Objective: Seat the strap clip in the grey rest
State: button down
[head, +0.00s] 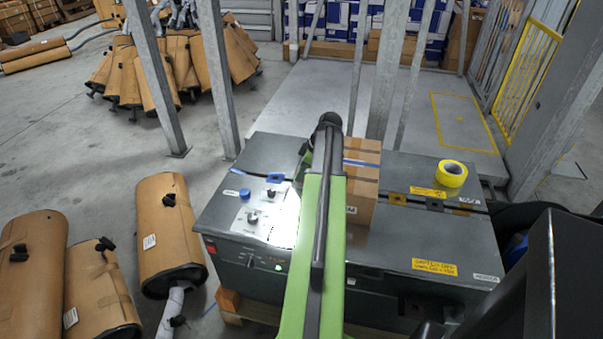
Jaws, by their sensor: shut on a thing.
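I cannot make out the strap clip or the grey rest in the head view. My own green arm runs up the middle of the picture and bends at a dark joint above the dark green cabinet (425,240). The far side of that bend is mostly hidden behind the arm. My gripper cannot be seen, so neither its jaws nor anything in them shows. A white control panel (256,215) with a blue knob (245,193) and black knobs lies on the cabinet's left part, partly behind my arm.
A cardboard box (361,175) stands on the cabinet right beside my arm. A yellow tape roll (451,173) lies farther right. Wrapped mufflers (171,232) stand on the floor at left, with a pile (175,65) behind. Metal posts (217,75) rise behind the cabinet. The cabinet's right top is mostly clear.

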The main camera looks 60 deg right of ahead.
jog(key=shift+f, duration=0.2)
jog(key=c, duration=1.1)
grip_release()
jog(key=shift+c, duration=0.2)
jog(key=shift+r, duration=0.1)
jog(key=p+v, duration=1.6)
jog(key=v, duration=0.1)
jog(key=shift+r, duration=0.2)
